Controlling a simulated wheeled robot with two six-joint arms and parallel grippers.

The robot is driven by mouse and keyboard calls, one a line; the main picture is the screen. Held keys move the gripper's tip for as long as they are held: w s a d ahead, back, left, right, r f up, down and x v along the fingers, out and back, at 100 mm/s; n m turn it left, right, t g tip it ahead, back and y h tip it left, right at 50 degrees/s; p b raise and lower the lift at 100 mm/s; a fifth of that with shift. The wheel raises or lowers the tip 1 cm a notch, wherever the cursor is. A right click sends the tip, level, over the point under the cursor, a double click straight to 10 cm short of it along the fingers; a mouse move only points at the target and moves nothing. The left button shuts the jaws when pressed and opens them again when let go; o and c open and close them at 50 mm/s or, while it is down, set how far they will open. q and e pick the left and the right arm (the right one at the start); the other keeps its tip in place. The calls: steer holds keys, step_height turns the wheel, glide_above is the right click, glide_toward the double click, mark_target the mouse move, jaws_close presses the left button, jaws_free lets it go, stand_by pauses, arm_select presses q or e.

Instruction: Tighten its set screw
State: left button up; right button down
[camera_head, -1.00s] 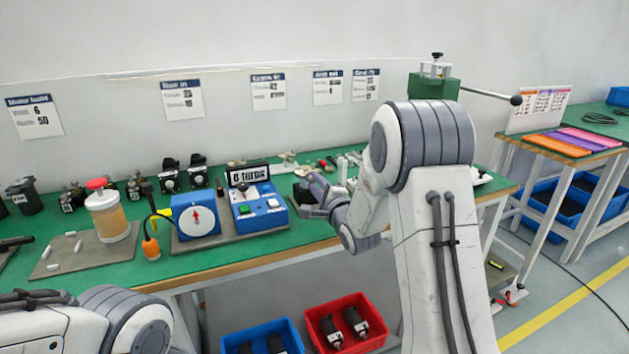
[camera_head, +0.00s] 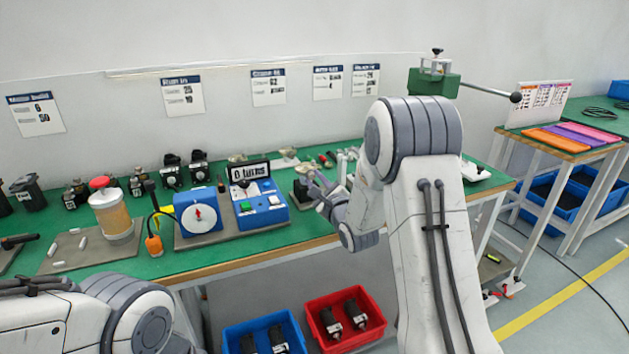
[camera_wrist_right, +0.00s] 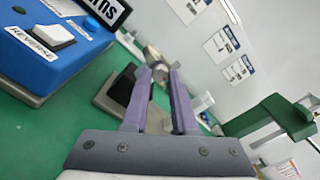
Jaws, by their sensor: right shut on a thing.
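The dark block (camera_wrist_right: 124,86) on a grey base shows beside the left finger. The fingers partly hide the held part, and I cannot make out a set screw. The blue box (camera_head: 272,212) has a display (camera_head: 250,174) reading "0 turns". My left gripper is not in view.
A blue dial unit (camera_head: 198,213) and a jar with a red lid (camera_head: 112,210) stand to the left. A green press (camera_head: 433,84) with a long lever rises behind my right arm. Red (camera_head: 373,310) and blue (camera_head: 235,335) bins sit below the bench.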

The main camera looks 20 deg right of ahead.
steer(key=shift+s+f, duration=0.1)
steer(key=shift+f, duration=0.15)
steer(key=c, duration=0.7)
jaws_free()
steer(key=shift+r, duration=0.1)
steer(key=shift+s, duration=0.1)
steer(key=s, duration=1)
steer(key=shift+s+d, duration=0.15)
